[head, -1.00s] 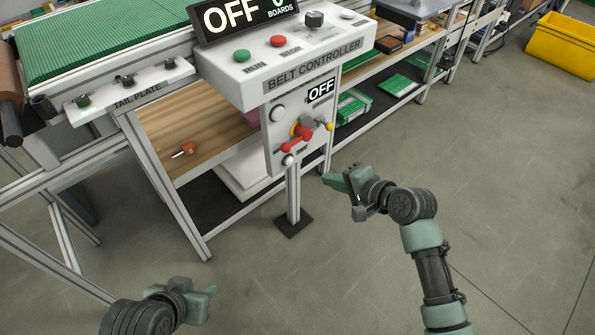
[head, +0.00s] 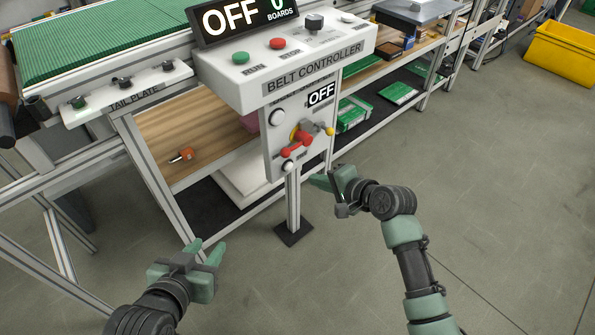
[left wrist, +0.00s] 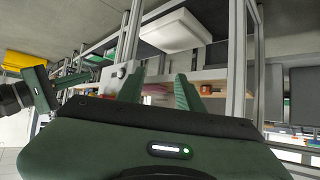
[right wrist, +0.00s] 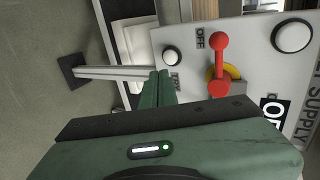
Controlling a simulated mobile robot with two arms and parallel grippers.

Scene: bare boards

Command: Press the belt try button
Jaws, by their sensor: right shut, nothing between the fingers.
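The belt controller's white panel (head: 300,125) hangs below its top box, with an OFF display. It carries an upper white button (head: 276,117), a red lever (head: 296,146) on a yellow disc, and a smaller lower white button (head: 287,166). My left gripper (head: 208,248) is open and empty, low at left.
The top box has a green RUN button (head: 240,58) and a red one (head: 278,43). The tail plate strip (head: 125,92) and wooden shelf (head: 165,130) are left. A post on a dark foot (head: 293,233) stands below the panel. Floor at right is clear.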

